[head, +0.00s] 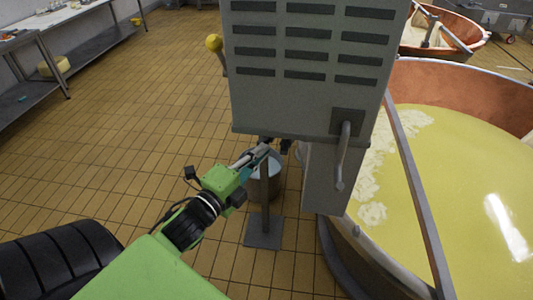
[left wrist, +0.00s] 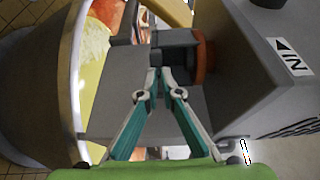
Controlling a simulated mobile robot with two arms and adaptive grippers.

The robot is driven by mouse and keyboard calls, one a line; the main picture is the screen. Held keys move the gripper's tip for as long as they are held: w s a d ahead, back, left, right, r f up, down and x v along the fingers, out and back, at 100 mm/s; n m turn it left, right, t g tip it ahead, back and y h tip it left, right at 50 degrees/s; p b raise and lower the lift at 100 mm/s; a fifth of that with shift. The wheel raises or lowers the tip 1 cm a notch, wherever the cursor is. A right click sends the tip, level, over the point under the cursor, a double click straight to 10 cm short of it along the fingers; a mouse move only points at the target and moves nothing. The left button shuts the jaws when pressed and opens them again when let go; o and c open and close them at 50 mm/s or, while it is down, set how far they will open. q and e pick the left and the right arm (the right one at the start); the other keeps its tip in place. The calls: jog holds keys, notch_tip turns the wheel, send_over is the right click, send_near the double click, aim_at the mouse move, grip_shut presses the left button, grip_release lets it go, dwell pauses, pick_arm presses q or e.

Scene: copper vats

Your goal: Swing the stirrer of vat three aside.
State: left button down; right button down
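The grey stirrer housing (head: 305,70) with vent slots stands at the edge of a copper vat (head: 490,92) holding yellow liquid. A grey bar (head: 418,185) slants across the vat. A grey lever handle (head: 344,158) hangs on the housing's near face. My left gripper (head: 265,149) is under the housing's lower left. In the left wrist view its teal fingers (left wrist: 155,78) converge at a dark latch (left wrist: 176,38) with an orange collar (left wrist: 206,57) on the grey housing. The tips look closed on the latch's dark end. The right gripper is out of view.
A grey post on a base plate (head: 263,232) stands close by my left gripper, with a metal bucket (head: 274,178) behind it. A second vat (head: 468,30) is at the back right. Metal tables (head: 35,90) stand at the left. The tiled floor between is clear.

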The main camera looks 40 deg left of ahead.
pick_arm(q)
jog(key=s, duration=1.2)
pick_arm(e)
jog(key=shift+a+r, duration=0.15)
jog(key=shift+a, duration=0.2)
